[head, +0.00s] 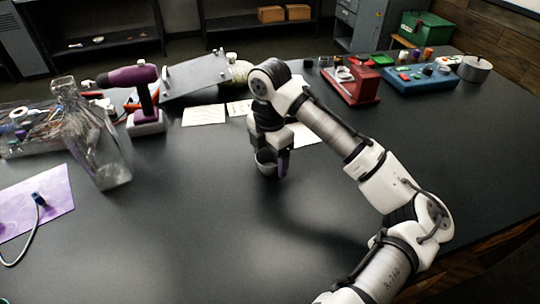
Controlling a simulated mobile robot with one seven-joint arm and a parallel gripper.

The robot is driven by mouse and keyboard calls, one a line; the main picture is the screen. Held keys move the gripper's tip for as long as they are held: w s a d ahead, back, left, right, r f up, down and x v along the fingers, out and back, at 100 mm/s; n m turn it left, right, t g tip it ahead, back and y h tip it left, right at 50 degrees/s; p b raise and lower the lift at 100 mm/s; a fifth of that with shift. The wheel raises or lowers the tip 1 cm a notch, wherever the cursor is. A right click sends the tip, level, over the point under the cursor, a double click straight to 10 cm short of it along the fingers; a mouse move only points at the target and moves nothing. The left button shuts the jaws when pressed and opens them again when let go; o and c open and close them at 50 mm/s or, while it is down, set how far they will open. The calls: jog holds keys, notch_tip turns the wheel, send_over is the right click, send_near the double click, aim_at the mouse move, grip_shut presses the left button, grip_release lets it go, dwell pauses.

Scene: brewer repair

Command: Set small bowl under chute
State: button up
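A small grey bowl (265,167) is at the middle of the dark table, directly at the fingers of my gripper (274,155). My gripper points down. One dark finger stands along the bowl's right side; the other is hidden, so I cannot tell whether the fingers are closed on the rim. I also cannot tell whether the bowl touches the table. No chute is plainly recognisable; a sloped grey panel (195,78) stands at the back left, in front of a pale ribbed cylinder (238,72).
A clear glass bottle (97,145) and a purple-and-black drill (138,80) stand at left. White papers (204,114) lie behind my gripper. A red device (350,85), a blue box (420,78) and a lidded pot (475,68) are at back right. The front middle of the table is clear.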

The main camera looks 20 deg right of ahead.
jog(key=shift+o, duration=0.6)
